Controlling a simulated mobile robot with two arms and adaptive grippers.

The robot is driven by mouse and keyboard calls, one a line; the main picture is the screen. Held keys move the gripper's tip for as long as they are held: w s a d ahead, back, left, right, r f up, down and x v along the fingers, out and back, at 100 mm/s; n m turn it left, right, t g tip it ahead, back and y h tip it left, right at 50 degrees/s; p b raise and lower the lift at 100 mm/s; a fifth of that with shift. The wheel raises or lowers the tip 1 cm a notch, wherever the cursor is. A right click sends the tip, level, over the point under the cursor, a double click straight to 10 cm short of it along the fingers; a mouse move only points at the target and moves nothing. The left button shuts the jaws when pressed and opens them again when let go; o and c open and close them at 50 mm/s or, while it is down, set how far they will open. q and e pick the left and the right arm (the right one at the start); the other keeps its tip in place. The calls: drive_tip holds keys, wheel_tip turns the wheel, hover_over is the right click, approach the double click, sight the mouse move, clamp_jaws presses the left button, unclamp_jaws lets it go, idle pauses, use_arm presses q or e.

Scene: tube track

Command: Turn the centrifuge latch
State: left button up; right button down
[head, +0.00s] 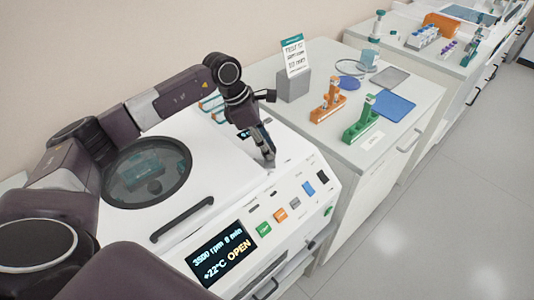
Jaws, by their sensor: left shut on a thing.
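The white centrifuge (219,158) stands in the foreground with its lid down. A round dark window (146,173) in the lid shows a teal shape inside. A dark handle bar (182,219) lies along the lid's front edge. The front display (222,257) reads "3500 rpm 8 min, +22°C OPEN". My left gripper (266,152) reaches down onto the right part of the centrifuge top. Its fingers are shut at the latch spot; the latch itself is mostly hidden behind them. My right gripper is not in view.
Green, orange, grey, blue and black buttons (280,215) line the sloped front panel. The counter to the right holds an orange rack (328,107), a green rack (361,122), a grey sign holder (293,86) and a blue mat (394,106). The floor at right is clear.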

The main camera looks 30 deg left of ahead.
use_arm(q)
drive_tip(key=m+b, duration=0.1)
drive_tip(key=m, duration=0.1)
drive_tip(key=m+g+b, duration=0.2)
drive_tip(key=m+b, duration=0.1)
drive_tip(key=shift+w+f+m+h, duration=0.1)
drive_tip(key=shift+w+m+h, duration=0.2)
drive_tip(key=shift+h, duration=0.1)
drive_tip(key=shift+m+g+b, duration=1)
drive_tip(key=shift+m+b, duration=0.1)
drive_tip(key=shift+m, duration=1.2)
drive_tip(key=o, duration=1.1)
drive_tip(key=v, duration=1.2)
drive_tip(key=shift+w+d, duration=0.1)
drive_tip(key=shift+d, duration=0.05)
